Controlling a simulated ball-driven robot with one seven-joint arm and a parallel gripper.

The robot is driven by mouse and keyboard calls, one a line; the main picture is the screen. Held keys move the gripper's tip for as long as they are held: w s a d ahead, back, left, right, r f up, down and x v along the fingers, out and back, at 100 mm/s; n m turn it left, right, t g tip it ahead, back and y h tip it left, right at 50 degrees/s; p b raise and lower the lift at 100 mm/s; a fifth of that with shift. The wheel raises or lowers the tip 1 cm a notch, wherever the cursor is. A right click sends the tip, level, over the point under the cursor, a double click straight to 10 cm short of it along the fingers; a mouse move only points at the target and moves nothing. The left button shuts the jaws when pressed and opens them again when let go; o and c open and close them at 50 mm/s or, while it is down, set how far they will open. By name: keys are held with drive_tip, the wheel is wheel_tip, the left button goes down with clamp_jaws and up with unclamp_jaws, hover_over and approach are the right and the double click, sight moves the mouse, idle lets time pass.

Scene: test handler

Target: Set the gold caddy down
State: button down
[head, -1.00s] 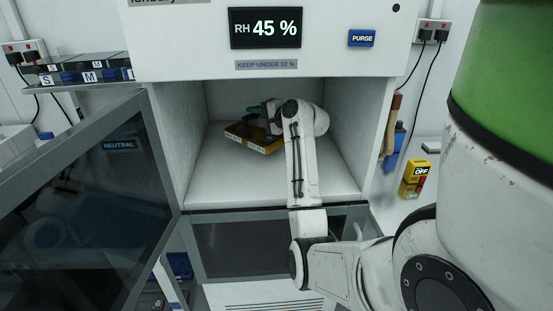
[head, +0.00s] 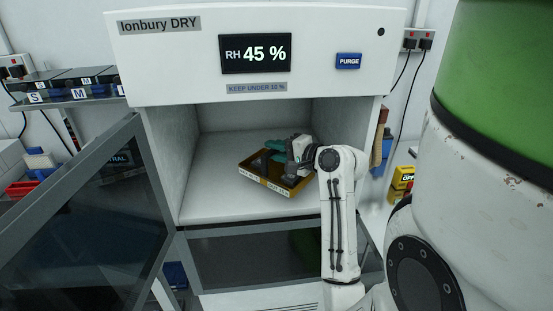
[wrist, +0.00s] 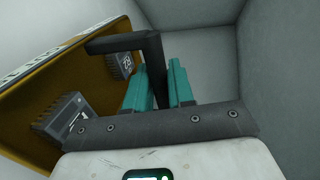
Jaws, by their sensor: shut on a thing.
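The gold caddy (head: 262,179) is a shallow tray with a dark handle and white labels on its front side. It is inside the open compartment of the dry cabinet, turned at an angle. My gripper (head: 277,156) has teal fingers and is shut on the caddy's dark handle. In the wrist view the fingers (wrist: 160,88) close around the upright of the black handle (wrist: 125,42). The gold caddy (wrist: 40,75) looks tilted there, with grey finned parts inside. I cannot tell whether its underside touches the compartment floor.
The cabinet (head: 150,60) reads RH 45 %, with a PURGE button (head: 348,61). Its glass door (head: 85,215) stands open at left. The compartment floor (head: 220,207) is bare around the caddy. A shelf (head: 65,98) with labelled boxes is at left; a yellow switch box (head: 402,178) is at right.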

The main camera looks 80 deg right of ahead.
sight(277, 176)
drive_tip(key=shift+s+a, duration=0.15)
drive_tip(key=shift+a, duration=0.1)
drive_tip(key=shift+f, duration=1.75)
drive_tip(key=shift+f, duration=0.1)
drive_tip(key=c, duration=1)
unclamp_jaws()
drive_tip(key=v, duration=1.2)
drive_tip(key=shift+b, duration=0.4)
